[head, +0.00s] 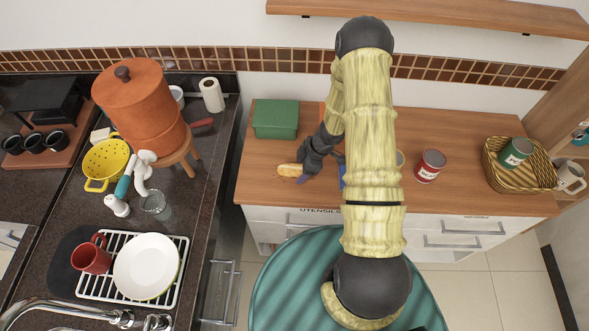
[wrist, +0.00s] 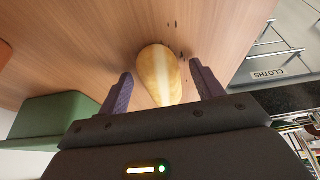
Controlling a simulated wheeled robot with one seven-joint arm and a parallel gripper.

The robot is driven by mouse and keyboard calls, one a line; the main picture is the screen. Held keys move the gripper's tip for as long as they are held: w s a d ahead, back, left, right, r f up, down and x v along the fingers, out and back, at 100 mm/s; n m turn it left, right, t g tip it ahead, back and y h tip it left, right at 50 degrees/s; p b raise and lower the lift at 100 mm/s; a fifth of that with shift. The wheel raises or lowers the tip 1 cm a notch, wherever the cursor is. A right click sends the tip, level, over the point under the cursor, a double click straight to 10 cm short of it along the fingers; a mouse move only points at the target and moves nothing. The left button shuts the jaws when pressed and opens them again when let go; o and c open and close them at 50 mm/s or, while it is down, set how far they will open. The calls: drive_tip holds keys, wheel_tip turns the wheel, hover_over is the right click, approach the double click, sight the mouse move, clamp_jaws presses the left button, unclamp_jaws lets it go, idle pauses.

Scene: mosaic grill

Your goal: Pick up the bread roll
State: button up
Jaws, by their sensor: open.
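The bread roll (head: 290,170) is small and golden brown. It lies on the wooden counter near its front edge, left of my arm in the head view. In the wrist view the bread roll (wrist: 160,75) lies between my two spread fingers, with a gap on each side. My gripper (wrist: 160,90) is open, and its dark fingers reach down beside the roll. In the head view my gripper (head: 302,172) is at the right end of the roll, partly hidden by my own arm.
A green box (head: 275,119) stands behind the roll. A red can (head: 430,165) and a wicker basket (head: 518,165) holding a green can (head: 515,152) stand to the right. The wooden counter (head: 465,140) is clear between several items. A shelf (head: 440,15) hangs above.

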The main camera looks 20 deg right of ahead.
idle(0.4)
drive_tip(key=c, duration=1.1)
drive_tip(key=shift+o, duration=0.2)
drive_tip(key=shift+r, duration=0.1)
wheel_tip(320, 180, up, 10)
drive_tip(key=shift+f, duration=0.1)
